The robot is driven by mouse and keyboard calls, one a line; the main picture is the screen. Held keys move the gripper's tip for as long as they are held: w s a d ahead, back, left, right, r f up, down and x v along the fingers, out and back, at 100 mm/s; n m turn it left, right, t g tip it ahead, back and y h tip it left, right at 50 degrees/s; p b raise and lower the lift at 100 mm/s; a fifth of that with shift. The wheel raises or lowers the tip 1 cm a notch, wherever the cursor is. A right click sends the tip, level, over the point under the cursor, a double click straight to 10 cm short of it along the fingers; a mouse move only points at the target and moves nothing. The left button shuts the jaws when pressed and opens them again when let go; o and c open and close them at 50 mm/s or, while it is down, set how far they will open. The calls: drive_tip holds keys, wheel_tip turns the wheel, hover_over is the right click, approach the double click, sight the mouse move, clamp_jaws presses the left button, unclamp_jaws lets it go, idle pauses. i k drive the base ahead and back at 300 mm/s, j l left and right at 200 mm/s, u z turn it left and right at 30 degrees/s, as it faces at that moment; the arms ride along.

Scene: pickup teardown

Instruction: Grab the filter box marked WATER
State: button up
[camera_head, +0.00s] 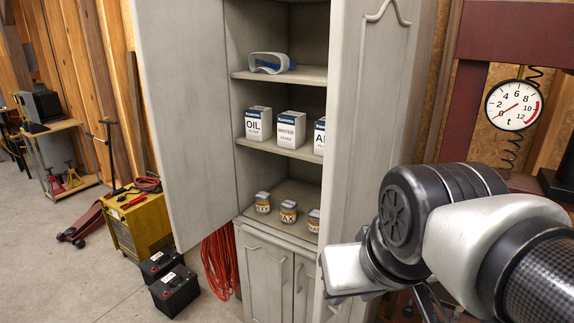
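Several white boxes with dark blue tops stand upright in a row on the middle shelf of the open cabinet. The left box (258,124) reads OIL. The middle box (291,130) has smaller lettering that is too blurred to read for certain. The right box (319,137) shows only an A, the rest hidden behind the right cabinet door. My gripper (343,272) is at the lower right, in front of the right door and below the boxes, apart from them. Its fingers cannot be made out clearly, and I see nothing held in it.
The right cabinet door (372,110) stands open between my arm and the shelves; the left door (188,110) is open too. Goggles (271,63) lie on the upper shelf, and small labelled cans (288,212) stand on the lower one. Black batteries (174,290) sit on the floor.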

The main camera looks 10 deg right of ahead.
sight(292, 124)
drive_tip(key=i+j+z, duration=0.2)
drive_tip(key=j, duration=0.15)
drive_tip(key=i+j+z, duration=0.2)
drive_tip(key=j, duration=0.15)
drive_tip(key=j+z, duration=0.2)
drive_tip(key=j, duration=0.15)
drive_tip(key=i+j+z, duration=0.2)
drive_tip(key=j, duration=0.2)
drive_tip(key=k, duration=0.05)
